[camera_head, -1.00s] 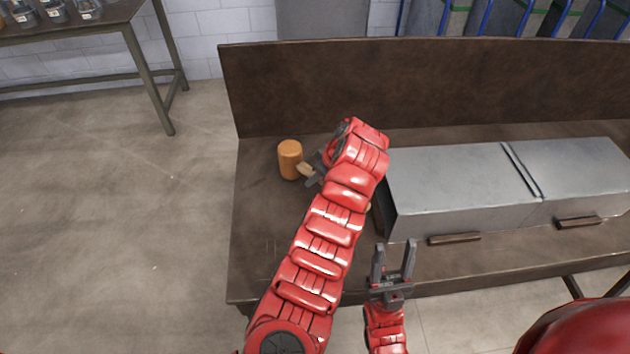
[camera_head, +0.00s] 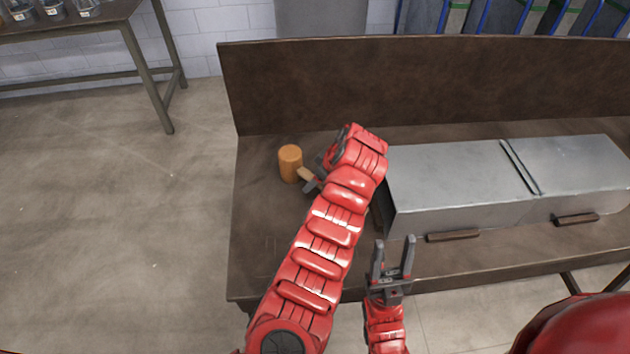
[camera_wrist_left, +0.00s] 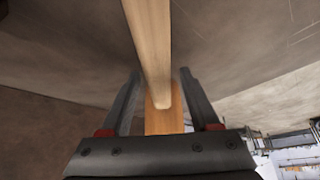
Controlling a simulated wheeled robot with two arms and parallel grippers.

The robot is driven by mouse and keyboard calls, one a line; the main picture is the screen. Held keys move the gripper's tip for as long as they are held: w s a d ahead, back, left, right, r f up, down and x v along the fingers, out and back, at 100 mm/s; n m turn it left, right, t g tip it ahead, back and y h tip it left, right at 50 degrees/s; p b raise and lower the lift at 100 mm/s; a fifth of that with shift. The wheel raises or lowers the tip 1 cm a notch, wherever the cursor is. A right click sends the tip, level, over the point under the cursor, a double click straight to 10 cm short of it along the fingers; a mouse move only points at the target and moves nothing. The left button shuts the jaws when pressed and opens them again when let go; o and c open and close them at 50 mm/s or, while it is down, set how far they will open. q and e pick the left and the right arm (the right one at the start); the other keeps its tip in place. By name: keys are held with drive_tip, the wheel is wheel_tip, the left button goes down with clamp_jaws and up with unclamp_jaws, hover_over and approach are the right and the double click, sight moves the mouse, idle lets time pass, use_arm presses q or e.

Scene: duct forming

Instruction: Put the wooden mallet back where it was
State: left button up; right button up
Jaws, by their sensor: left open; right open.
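The wooden mallet, with an orange cylindrical head (camera_head: 290,164) and a pale handle (camera_head: 306,175), is at the left end of the dark bench (camera_head: 262,225). Its head appears to stand on the bench top, with the handle pointing right towards my left gripper (camera_head: 312,184). In the left wrist view the handle (camera_wrist_left: 150,45) passes between the two open fingers of my left gripper (camera_wrist_left: 162,85), with gaps at its sides. My left arm hides the far end of the handle. My right gripper (camera_head: 393,260) is open and empty in front of the bench's front edge.
Grey metal boxes with brown handles (camera_head: 455,195) fill the bench's right part, close to my left arm. A tall dark backboard (camera_head: 420,85) runs along the rear. The bench's front left is clear. Another table (camera_head: 85,32) stands at the far left.

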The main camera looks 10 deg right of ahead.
use_arm(q)
drive_tip(key=b+v, duration=0.1)
drive_tip(key=v, duration=0.9)
drive_tip(key=shift+s+d+r, duration=0.1)
drive_tip(key=shift+r, duration=0.4)
